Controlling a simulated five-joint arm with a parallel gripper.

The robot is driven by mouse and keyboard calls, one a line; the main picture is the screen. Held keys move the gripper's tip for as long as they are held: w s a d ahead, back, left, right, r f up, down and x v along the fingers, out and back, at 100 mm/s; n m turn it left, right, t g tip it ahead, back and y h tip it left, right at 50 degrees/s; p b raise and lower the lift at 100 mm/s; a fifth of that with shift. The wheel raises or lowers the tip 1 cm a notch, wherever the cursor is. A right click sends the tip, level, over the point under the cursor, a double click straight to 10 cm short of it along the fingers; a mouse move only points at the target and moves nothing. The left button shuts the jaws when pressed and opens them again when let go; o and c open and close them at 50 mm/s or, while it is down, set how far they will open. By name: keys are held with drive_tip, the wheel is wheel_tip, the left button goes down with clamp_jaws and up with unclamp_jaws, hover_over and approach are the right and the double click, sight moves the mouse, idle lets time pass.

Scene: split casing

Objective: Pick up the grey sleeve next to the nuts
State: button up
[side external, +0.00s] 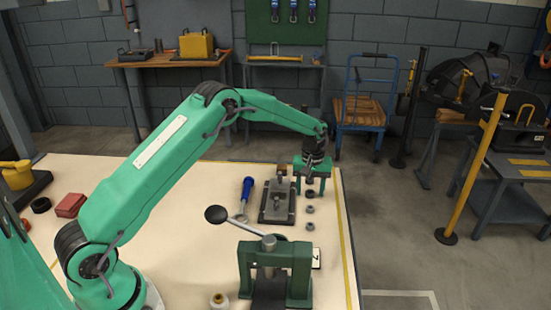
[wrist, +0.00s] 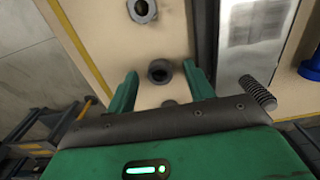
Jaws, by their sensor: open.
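My gripper (side external: 311,190) is pointed down near the right edge of the bench, with its two green fingers apart. In the wrist view, a dark grey round ring-shaped part (wrist: 160,71), which looks like the sleeve, shows between the open fingertips, with a gap on each side. A nut (wrist: 143,10) with a hole lies beyond it, and another small part (wrist: 168,103) is partly hidden by my gripper. In the side view, several small grey parts stand in a row, including one (side external: 310,209) and another (side external: 310,226). I cannot tell there which is the sleeve.
A dark fixture plate (side external: 277,216) with a grey block stands left of the row. A green press (side external: 247,262) with a ball-ended lever stands nearer the camera. The bench's right edge, with a yellow line (side external: 350,245), is close.

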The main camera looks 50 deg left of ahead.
idle(0.3)
drive_tip(key=c, duration=1.1)
drive_tip(key=shift+r, duration=0.15)
drive_tip(key=shift+r, duration=0.5)
wheel_tip(320, 180, up, 3)
drive_tip(key=shift+d+r, duration=0.1)
drive_tip(key=shift+d, duration=0.05)
drive_tip(key=s+d+r, duration=0.1)
drive_tip(key=d+r, duration=0.1)
drive_tip(key=d, duration=0.1)
drive_tip(key=s+d+r, duration=0.2)
drive_tip(key=d, duration=0.1)
drive_tip(key=s+d+r, duration=0.2)
drive_tip(key=d, duration=0.2)
drive_tip(key=shift+s+r, duration=0.15)
drive_tip(key=shift+r, duration=0.1)
